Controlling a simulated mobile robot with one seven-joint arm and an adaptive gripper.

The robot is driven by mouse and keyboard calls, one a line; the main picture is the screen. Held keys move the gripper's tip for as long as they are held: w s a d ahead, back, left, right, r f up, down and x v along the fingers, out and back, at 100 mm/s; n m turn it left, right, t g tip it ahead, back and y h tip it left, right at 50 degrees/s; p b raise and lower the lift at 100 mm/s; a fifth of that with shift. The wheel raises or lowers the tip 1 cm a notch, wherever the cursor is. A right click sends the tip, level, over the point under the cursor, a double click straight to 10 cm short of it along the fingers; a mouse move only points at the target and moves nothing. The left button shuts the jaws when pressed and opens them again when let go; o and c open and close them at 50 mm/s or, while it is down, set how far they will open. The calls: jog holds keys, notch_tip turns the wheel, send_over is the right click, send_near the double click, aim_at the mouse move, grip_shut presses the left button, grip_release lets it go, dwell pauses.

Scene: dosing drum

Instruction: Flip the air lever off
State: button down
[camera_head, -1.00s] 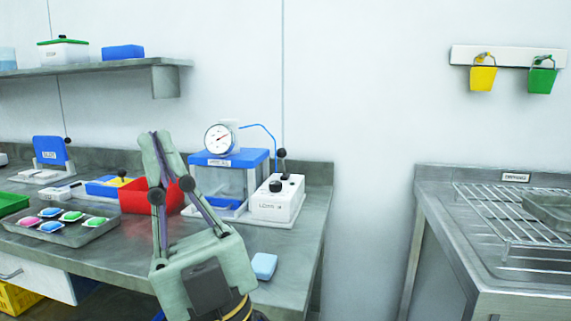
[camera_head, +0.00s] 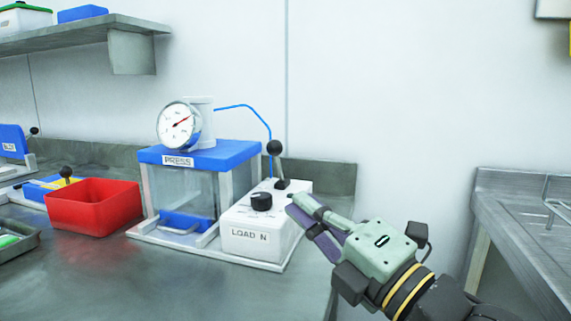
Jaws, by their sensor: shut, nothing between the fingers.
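The air lever (camera_head: 277,165) is a short stalk with a black ball knob. It stands up, close to vertical, at the back of the white control box (camera_head: 250,236) labelled LOAD N, which also has a black dial (camera_head: 261,201). The box is beside the blue-topped press (camera_head: 205,155). My gripper (camera_head: 293,203) is shut and empty, its fingertips pointing left at the right side of the box, below and to the right of the lever. In this view it appears apart from the lever; whether it touches the box I cannot tell.
A pressure gauge (camera_head: 178,125) and a thin blue hose (camera_head: 245,108) are above the press. A red bin (camera_head: 95,206) stands left of it. The bench front is clear. A second steel counter (camera_head: 520,230) is at the right, across a gap.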

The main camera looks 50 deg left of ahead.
jog(key=shift+w+d+f+n, duration=0.1)
jog(key=shift+w+f+n, duration=0.2)
jog(key=shift+f+n, duration=0.2)
jog(key=shift+r, duration=0.1)
